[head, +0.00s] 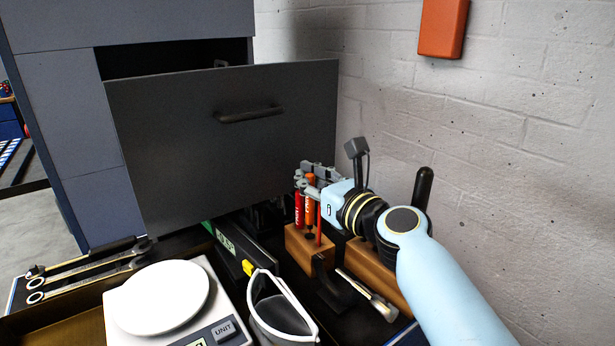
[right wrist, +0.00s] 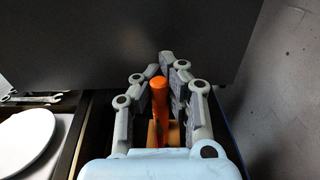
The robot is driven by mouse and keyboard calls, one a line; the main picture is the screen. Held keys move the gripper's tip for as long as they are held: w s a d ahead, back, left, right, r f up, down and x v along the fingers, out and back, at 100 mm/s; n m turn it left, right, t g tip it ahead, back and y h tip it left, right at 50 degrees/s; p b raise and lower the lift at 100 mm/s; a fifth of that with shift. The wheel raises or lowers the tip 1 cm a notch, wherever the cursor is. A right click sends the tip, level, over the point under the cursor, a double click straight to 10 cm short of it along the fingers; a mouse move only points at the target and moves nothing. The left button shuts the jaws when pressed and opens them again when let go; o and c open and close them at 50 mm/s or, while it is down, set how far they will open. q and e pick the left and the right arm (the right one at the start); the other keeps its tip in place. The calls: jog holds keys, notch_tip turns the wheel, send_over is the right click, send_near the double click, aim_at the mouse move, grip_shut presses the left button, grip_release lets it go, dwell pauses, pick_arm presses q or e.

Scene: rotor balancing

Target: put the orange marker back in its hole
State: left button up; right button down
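The orange marker (head: 308,212) stands upright between the fingers of my right gripper (head: 310,180). Its dark lower end shows at the top of the wooden block (head: 296,244); I cannot tell whether it is inside a hole. In the right wrist view the orange marker (right wrist: 159,103) lies between the finger pads, which close in on it. My left gripper is not in view.
A dark open drawer (head: 190,150) is close behind the gripper. A scale (head: 165,300), a white-rimmed cup (head: 280,312) and a green-labelled black tool (head: 235,245) stand left and in front. A second wooden block (head: 375,275) lies under my right arm. A brick wall is at right.

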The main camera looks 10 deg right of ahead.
jog(key=shift+f+b, duration=0.85)
jog(key=shift+f, duration=0.25)
jog(key=c, duration=1.4)
grip_release()
jog(key=shift+s+d, duration=0.1)
jog(key=v, duration=1.1)
jog(key=shift+s+d, duration=0.15)
jog(key=shift+s, duration=0.25)
jog(key=shift+r, duration=0.1)
